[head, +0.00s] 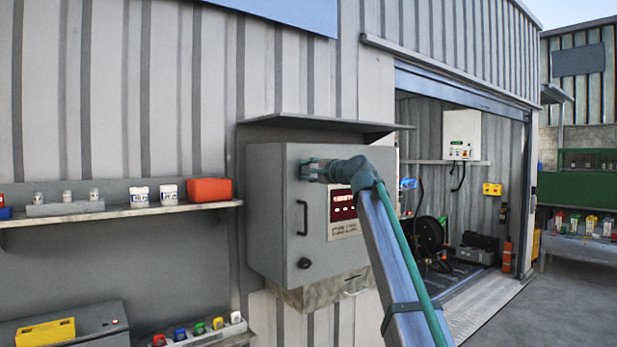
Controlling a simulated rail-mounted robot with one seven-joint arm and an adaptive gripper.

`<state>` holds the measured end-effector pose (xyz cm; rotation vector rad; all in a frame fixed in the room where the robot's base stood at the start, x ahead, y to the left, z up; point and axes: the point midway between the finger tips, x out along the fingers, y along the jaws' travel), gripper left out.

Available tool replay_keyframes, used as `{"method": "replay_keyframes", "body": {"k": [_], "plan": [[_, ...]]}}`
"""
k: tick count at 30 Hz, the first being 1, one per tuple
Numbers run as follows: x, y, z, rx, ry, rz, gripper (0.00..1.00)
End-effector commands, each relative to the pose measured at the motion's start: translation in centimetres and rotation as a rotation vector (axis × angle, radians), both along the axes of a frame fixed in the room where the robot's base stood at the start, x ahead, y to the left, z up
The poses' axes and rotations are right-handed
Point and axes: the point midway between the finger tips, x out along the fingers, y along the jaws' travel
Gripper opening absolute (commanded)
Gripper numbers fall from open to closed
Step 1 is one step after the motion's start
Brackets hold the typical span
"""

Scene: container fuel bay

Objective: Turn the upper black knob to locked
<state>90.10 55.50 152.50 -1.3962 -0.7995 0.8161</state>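A grey wall cabinet (265,200) hangs on the corrugated wall. Its door has a black vertical handle (302,217) and a lower black knob (305,263). My gripper (307,170) is at the upper left part of the door, above the handle. The upper black knob is not clearly visible; my gripper covers the place straight above the lower knob. I cannot tell whether the fingers are around a knob or whether they touch it. My arm comes in from the lower right and covers part of the door's right side.
A red display panel (343,205) is on the door, close to my arm. A ledge (320,123) juts out above the cabinet. A shelf (120,213) with small containers and an orange box (209,190) is at left. An open bay with a hose reel (428,236) is at right.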

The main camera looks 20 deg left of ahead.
Motion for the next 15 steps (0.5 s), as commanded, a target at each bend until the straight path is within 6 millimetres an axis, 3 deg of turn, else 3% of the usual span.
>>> {"method": "replay_keyframes", "body": {"k": [15], "plan": [[0.00,0.00,-0.02,-0.021,-0.033,0.000,0.01]]}}
